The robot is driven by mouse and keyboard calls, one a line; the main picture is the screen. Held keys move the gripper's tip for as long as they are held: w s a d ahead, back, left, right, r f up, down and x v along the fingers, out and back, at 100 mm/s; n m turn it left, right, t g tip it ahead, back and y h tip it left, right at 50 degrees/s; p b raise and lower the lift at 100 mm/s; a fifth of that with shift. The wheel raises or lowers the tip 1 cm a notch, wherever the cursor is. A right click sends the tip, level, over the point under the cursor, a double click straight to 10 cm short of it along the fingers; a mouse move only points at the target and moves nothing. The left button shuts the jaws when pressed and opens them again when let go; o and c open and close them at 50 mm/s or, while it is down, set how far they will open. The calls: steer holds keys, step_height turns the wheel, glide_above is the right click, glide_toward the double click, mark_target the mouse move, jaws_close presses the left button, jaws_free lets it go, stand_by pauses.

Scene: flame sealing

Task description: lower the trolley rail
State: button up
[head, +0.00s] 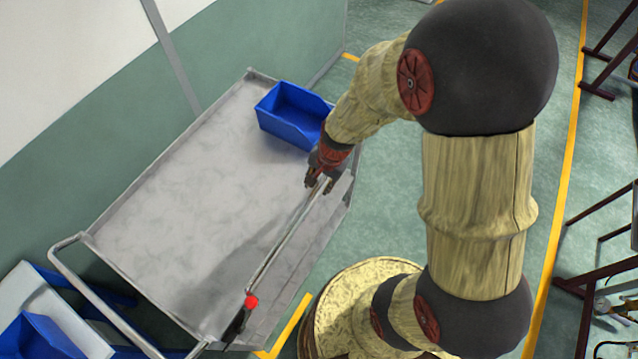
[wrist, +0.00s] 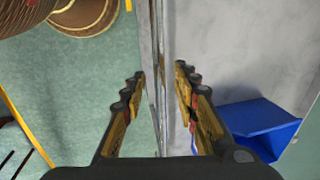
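The trolley (head: 190,190) has a flat grey deck with a low rim. The trolley rail (head: 288,238), a thin metal bar, runs along its right side from a red and black fitting (head: 250,303) at the near corner up to my gripper (head: 319,182). Its height above the deck is hard to judge. In the wrist view, my gripper (wrist: 160,70) has its two fingers apart, with the rail (wrist: 166,60) passing between them. Gaps show beside the rail, so the gripper looks open around it. The rail's far end is hidden by my gripper.
A blue bin (head: 292,112) stands on the deck's far right corner, close to my gripper; it also shows in the wrist view (wrist: 262,125). A push handle (head: 100,300) rises at the near end. Blue bins (head: 40,338) stand at lower left. A wall borders the left.

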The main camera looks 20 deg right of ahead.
steer(key=shift+c, duration=1.2)
jaws_close()
